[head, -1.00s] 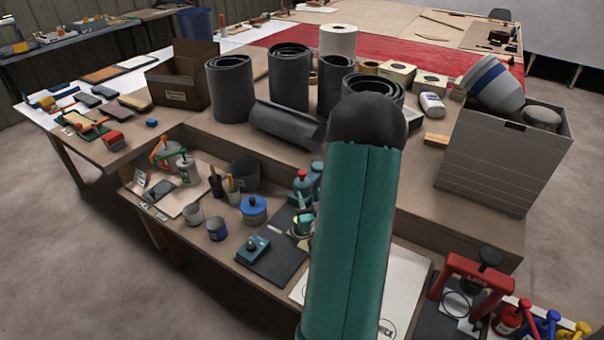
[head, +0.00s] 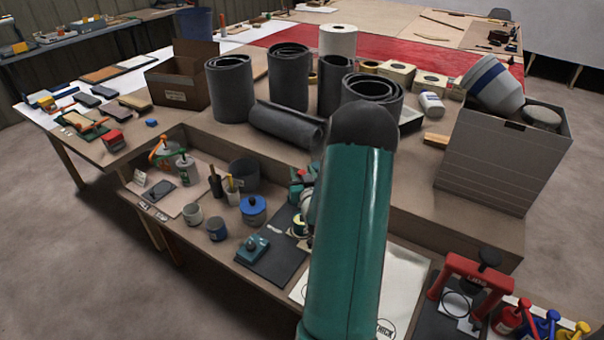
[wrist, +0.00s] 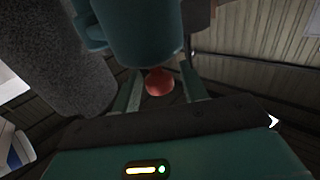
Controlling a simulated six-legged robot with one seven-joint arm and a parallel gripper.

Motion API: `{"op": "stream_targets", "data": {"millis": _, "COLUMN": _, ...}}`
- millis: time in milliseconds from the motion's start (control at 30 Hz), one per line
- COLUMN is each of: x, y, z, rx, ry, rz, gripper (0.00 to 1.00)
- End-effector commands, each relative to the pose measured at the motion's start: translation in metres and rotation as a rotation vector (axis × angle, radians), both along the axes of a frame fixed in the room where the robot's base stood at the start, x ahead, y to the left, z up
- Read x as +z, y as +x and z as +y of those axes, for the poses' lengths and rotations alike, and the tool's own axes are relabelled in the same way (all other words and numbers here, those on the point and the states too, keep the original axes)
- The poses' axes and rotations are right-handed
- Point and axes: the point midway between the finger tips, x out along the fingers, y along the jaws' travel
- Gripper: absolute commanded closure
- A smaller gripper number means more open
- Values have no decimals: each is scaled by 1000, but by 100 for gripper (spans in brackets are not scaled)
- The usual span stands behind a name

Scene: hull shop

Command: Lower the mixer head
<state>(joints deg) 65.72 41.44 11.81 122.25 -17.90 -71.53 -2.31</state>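The mixer (head: 297,190) is a small teal machine with red on it, at the back of the dark mat on the bench's lower shelf. My arm hides much of it in the head view. In the wrist view a rounded teal body, which looks like the mixer head (wrist: 138,32), fills the top middle. A red knob (wrist: 159,82) shows just below it. My gripper (wrist: 161,84) has its two fingers apart, one on each side of the knob, with dark gaps between. I cannot tell the head's exact tilt.
Pots, a blue-lidded tin (head: 254,209) and a teal box (head: 252,249) stand left of the mixer. A grey bin (head: 497,160) and a red press (head: 470,285) are on the right.

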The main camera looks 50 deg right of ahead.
Motion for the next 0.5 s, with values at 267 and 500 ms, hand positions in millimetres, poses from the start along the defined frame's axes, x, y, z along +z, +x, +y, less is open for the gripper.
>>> {"op": "stream_targets", "data": {"millis": 267, "x": 0, "y": 0, "z": 0, "rx": 0, "ry": 0, "rz": 0, "gripper": 100}}
{"op": "stream_targets", "data": {"millis": 500, "x": -15, "y": 0, "z": 0, "rx": 0, "ry": 3, "rz": 1, "gripper": 100}}
